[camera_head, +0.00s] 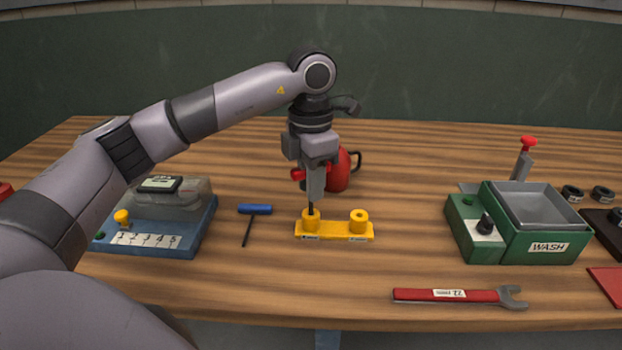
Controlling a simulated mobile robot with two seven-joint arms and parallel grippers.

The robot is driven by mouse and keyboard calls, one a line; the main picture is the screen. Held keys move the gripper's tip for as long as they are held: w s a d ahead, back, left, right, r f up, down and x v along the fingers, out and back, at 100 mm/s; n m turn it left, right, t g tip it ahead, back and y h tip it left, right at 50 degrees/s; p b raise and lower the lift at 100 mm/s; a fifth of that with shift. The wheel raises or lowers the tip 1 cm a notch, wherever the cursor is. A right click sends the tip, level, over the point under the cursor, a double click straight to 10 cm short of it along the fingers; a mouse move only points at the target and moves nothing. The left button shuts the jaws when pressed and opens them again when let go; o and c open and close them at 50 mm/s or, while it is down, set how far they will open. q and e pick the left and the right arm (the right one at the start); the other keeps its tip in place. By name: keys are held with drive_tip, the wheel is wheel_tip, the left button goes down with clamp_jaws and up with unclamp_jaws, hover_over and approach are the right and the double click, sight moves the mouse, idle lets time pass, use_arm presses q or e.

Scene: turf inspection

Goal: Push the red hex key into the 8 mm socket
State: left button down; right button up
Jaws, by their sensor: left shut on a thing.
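My left gripper (315,182) points straight down and is shut on the red hex key (298,174), whose red handle shows on both sides of the fingers. The key's dark shaft (311,208) is upright and meets the top of the left socket (311,219) on the yellow block (334,237). How deep the tip sits cannot be told. The right socket (358,221) is empty. Small labels on the block's front are too small to read, so I cannot tell which is 8 mm. My right gripper is not in view.
A blue hex key (255,209) lies left of the block, beside a blue-based device (200,228). A red jug (340,172) stands close behind my gripper. A red wrench (450,296) lies at the front; a green wash unit (540,249) stands right. Table between block and wash unit is clear.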

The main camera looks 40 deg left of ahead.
use_arm(q)
drive_tip(key=shift+f+b, duration=0.7)
drive_tip(key=shift+f, duration=0.5)
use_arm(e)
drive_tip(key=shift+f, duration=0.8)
use_arm(q)
drive_tip(key=c, duration=0.9)
unclamp_jaws()
drive_tip(key=shift+r, duration=0.75)
wheel_tip(320, 180, up, 6)
drive_tip(key=shift+f, duration=0.15)
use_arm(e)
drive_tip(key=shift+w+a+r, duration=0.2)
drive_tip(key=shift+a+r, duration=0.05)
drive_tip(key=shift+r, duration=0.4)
use_arm(q)
drive_tip(key=shift+s, duration=0.1)
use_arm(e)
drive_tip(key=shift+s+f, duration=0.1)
